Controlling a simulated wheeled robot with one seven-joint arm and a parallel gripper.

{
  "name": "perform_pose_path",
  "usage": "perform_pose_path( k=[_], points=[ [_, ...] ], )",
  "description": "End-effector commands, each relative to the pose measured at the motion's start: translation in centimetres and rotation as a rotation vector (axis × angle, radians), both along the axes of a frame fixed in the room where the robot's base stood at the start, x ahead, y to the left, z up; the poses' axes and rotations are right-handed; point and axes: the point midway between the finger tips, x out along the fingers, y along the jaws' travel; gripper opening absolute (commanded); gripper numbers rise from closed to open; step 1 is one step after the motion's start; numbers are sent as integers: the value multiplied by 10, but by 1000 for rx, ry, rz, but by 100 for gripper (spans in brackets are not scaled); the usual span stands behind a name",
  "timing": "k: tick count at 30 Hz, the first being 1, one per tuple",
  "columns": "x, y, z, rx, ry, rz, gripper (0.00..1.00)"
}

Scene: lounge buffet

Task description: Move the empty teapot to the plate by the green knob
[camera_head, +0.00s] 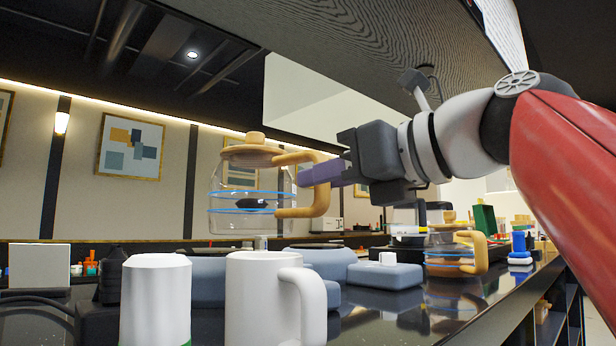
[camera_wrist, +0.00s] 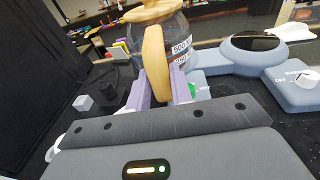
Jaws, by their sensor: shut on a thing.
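A clear glass teapot (camera_head: 232,218) with a wooden lid and wooden handle hangs upright in the air above the counter. My gripper (camera_head: 322,172) is shut on its handle; in the wrist view the purple fingers (camera_wrist: 162,92) pinch the wooden handle (camera_wrist: 156,62) from both sides. A green knob (camera_wrist: 193,90) shows just right of the fingers, partly hidden. A grey plate unit with a dark round top (camera_wrist: 255,43) lies to its right. A second glass teapot (camera_head: 455,255) with a wooden handle stands further right on the counter.
A white mug (camera_head: 258,300) and a white cylinder (camera_head: 155,300) stand in front. A grey unit with a white knob (camera_head: 388,258) sits behind; a white knob (camera_wrist: 305,78) also shows in the wrist view. A small grey cube (camera_wrist: 83,102) lies on the dark counter.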

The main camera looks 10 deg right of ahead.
Motion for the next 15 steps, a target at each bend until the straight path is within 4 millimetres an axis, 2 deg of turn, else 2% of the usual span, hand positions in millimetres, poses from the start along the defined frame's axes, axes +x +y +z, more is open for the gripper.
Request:
perform_pose_path(
  k=[5, 15],
  points=[
    [4, 2, 0, 1, -4, -4, 0],
    [35, 23, -6, 1, -3, -4, 0]
  ],
)
